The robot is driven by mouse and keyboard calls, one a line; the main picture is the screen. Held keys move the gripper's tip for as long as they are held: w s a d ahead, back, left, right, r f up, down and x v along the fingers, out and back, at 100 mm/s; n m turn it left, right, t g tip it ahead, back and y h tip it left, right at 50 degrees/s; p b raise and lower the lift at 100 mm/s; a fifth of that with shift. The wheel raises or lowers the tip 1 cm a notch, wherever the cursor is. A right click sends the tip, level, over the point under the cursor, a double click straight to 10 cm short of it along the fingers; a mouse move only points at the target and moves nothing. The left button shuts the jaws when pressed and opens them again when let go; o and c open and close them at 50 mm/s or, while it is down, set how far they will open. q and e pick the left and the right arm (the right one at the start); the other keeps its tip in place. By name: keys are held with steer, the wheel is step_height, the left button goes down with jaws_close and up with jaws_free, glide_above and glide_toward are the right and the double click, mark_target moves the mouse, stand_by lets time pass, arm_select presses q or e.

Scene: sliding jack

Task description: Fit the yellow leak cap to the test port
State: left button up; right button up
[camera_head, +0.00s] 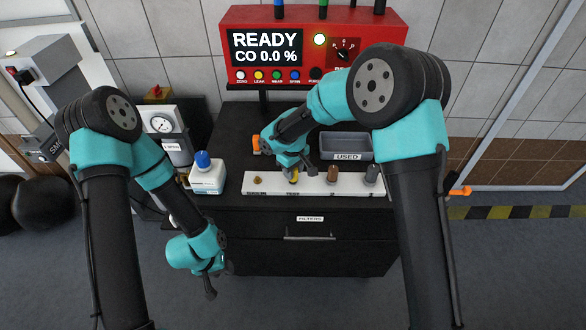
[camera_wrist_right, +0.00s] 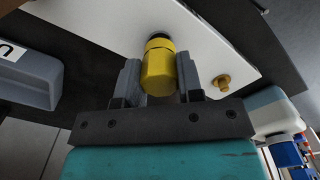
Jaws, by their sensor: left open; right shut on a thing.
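The yellow leak cap (camera_wrist_right: 158,70) is between the fingers of my right gripper (camera_wrist_right: 160,85), which is shut on it. In the head view the yellow cap (camera_head: 293,177) shows just below my right gripper (camera_head: 298,168), at the white strip. In the right wrist view a dark round end shows at the cap's far side, against the white strip. My left gripper (camera_head: 210,285) hangs low at the left, in front of the black cabinet, away from the strip and empty. Its fingers are small in the head view. I cannot make out which part is the test port.
The white strip (camera_head: 262,190) also holds a small brass fitting (camera_head: 258,181), a brown piece (camera_head: 333,174) and a grey piece (camera_head: 371,174). A grey USED tray (camera_head: 346,140) stands behind. A red analyser (camera_head: 318,50) reads READY. A blue-capped bottle (camera_head: 207,176) stands left.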

steer(key=shift+f, duration=0.5)
steer(key=o, duration=1)
steer(key=shift+r, duration=0.15)
step_height(320, 180, up, 17)
steer(key=shift+r, duration=0.1)
stand_by(0.6)
